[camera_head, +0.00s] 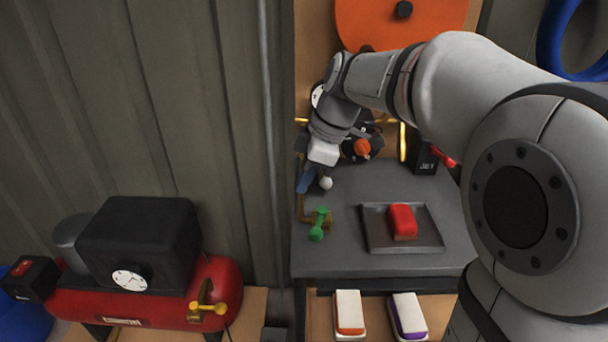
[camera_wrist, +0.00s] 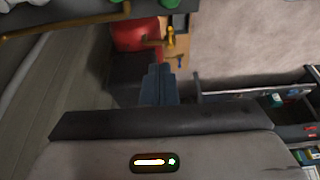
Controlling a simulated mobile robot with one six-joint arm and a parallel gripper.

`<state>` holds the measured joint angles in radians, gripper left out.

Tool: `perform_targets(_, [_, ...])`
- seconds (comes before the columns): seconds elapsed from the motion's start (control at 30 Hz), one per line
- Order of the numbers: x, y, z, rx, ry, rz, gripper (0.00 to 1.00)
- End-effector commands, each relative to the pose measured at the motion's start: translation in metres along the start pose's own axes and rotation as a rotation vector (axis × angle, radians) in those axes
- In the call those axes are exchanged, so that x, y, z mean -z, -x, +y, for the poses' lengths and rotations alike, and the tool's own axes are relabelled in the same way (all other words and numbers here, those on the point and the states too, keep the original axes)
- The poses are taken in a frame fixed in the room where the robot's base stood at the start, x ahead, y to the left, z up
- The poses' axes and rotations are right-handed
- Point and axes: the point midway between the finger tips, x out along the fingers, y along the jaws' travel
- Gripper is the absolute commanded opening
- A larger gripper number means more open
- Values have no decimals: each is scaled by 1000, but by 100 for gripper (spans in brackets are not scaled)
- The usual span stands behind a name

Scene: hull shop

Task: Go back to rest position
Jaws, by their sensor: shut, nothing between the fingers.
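My gripper (camera_head: 304,184) is at the left end of the grey bench in the head view, with its blue-grey fingers pointing down. The fingers are shut with nothing between them. They also show closed together in the wrist view (camera_wrist: 158,82). My arm reaches in from the right, across the bench. The fingertips are above and left of a green-handled valve (camera_head: 318,225); whether they touch anything there is hard to tell.
A grey tray (camera_head: 372,242) holds a red block (camera_head: 402,219) on the bench (camera_head: 305,262). An orange disc (camera_head: 375,22) stands behind. A red compressor (camera_head: 150,308) is at lower left. Two white-backed brushes (camera_head: 348,310) (camera_head: 407,312) lie below the bench.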

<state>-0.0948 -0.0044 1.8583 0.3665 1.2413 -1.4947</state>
Motion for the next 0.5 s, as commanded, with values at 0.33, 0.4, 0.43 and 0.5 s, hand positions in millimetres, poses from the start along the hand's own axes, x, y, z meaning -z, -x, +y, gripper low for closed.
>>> perform_targets(0.33, [-31, 50, -51, -105, -477, -92, 0])
perform_targets(0.4, [-43, 61, -68, -150, -637, -113, 0])
perform_targets(0.43, [-47, 65, -75, -169, -706, -120, 0])
perform_targets(0.5, [-59, 74, -92, -219, -861, -132, 0])
